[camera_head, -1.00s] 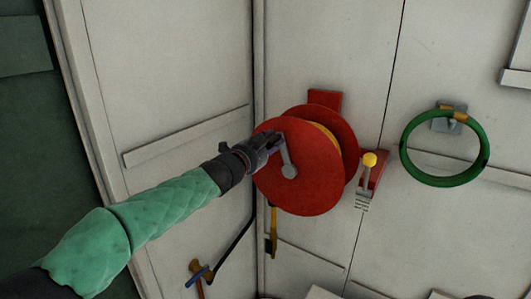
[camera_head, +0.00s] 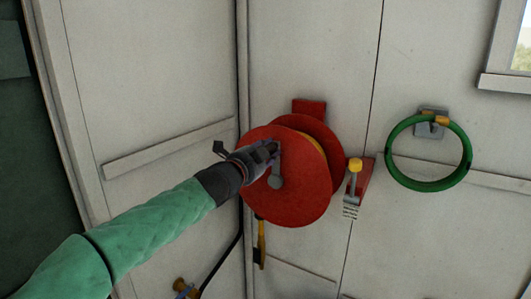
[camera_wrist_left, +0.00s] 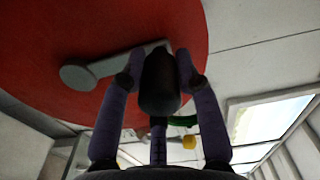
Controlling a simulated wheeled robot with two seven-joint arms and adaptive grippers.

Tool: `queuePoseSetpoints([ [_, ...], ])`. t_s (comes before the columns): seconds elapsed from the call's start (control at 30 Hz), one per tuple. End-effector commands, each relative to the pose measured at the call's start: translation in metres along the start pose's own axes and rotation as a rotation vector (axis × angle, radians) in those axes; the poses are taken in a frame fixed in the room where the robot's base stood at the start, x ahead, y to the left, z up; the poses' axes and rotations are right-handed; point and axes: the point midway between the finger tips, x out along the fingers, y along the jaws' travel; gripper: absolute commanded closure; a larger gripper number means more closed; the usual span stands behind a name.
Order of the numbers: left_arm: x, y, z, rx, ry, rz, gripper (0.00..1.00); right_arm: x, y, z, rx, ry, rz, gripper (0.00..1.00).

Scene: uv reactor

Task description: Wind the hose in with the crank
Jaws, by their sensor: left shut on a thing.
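A red hose reel (camera_head: 300,205) is fixed to the wall by a red bracket (camera_head: 309,106). The yellow hose (camera_head: 312,142) shows as a band between its two discs. Its grey crank arm (camera_head: 276,170) points up from the hub on the front disc. My left gripper (camera_head: 272,150) is at the crank's upper end. In the left wrist view the gripper (camera_wrist_left: 160,75) is shut on the dark crank handle (camera_wrist_left: 160,88), and the grey crank arm (camera_wrist_left: 105,68) runs left to the hub. A yellow hose end (camera_head: 261,240) hangs below the reel. My right gripper is not in view.
A yellow-knobbed lever (camera_head: 355,166) on a red mount is close to the reel's right. A coiled green hose (camera_head: 388,165) hangs farther right. A corner wall stands left of the reel. A blue-handled valve (camera_head: 184,287) and dark pipe are at lower left.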

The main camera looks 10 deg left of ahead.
Motion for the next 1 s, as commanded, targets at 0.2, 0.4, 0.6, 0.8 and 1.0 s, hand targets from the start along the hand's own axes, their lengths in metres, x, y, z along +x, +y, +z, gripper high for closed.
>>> queuePoseSetpoints([
  [0.2,0.000,-0.003,-0.004,-0.001,0.009,-0.007,0.47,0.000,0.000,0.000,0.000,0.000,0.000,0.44],
  [0.4,0.000,-0.001,-0.002,-0.001,0.005,-0.003,0.44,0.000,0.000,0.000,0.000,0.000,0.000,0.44],
  [0.6,-0.002,0.000,-0.001,-0.001,0.002,-0.001,0.44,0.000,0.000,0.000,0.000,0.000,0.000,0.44],
  [0.8,-0.019,-0.001,-0.001,-0.002,0.002,-0.002,0.44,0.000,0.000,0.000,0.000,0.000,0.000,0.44],
  [1.0,-0.052,-0.001,-0.002,0.000,0.002,-0.002,0.44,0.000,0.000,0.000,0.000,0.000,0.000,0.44],
])
